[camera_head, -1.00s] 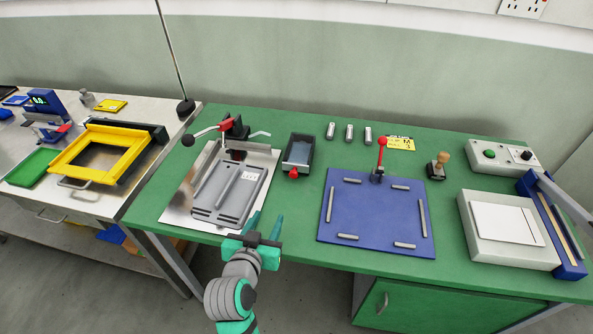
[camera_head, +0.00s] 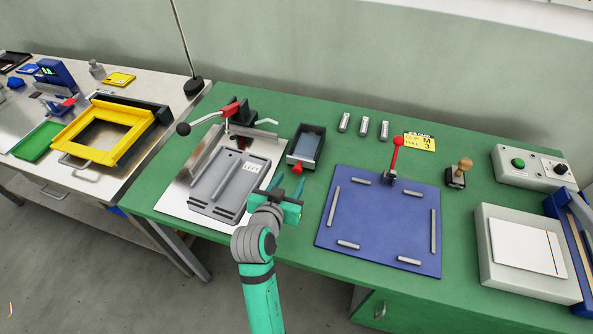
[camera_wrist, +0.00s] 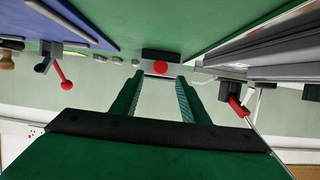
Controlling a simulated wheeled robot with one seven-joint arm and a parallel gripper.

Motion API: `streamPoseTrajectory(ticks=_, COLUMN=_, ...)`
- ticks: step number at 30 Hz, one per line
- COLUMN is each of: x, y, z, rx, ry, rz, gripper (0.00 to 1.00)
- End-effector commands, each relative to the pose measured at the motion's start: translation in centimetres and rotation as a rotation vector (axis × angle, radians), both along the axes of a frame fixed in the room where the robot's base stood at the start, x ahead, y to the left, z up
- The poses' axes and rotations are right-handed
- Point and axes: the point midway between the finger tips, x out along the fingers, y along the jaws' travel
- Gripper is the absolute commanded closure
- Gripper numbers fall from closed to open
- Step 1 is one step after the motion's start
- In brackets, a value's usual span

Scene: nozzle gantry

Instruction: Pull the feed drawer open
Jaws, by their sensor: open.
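The feed drawer appears to be the small black box (camera_head: 318,151) with a grey-blue inside and a red knob (camera_head: 297,168) on its near side. It stands on the green bench between the grey plate and the blue board, and looks closed. My gripper (camera_head: 288,181) is open and empty, just in front of the knob on the near side, apart from it. In the wrist view the red knob (camera_wrist: 160,69) shows straight ahead between the fingertips, with the black box front (camera_wrist: 160,54) behind it.
A grey slotted plate (camera_head: 215,190) with a red-handled clamp (camera_head: 231,109) lies left of my gripper. A blue board (camera_head: 382,218) with a red-knobbed lever (camera_head: 396,150) lies to the right. Several metal cylinders (camera_head: 364,127) stand behind. Green bench top is clear around the box.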

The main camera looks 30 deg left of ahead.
Motion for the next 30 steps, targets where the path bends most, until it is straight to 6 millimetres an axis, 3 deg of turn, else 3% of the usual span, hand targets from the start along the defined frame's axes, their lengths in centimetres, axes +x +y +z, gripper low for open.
streamPoseTrajectory(ticks=10, x=4.7, y=1.2, z=-2.0, rx=-0.001, ry=0.001, rz=-0.001, gripper=0.59)
streamPoseTrajectory(ticks=23, x=5.6, y=1.5, z=-2.4, rx=0.000, ry=0.001, rz=0.001, gripper=0.59)
streamPoseTrajectory(ticks=24, x=5.6, y=1.5, z=-2.4, rx=0.000, ry=0.001, rz=0.001, gripper=0.61)
streamPoseTrajectory(ticks=29, x=5.6, y=1.5, z=-2.4, rx=0.000, ry=0.001, rz=0.001, gripper=1.00)
streamPoseTrajectory(ticks=30, x=5.6, y=1.5, z=-2.4, rx=0.000, ry=0.001, rz=0.001, gripper=1.00)
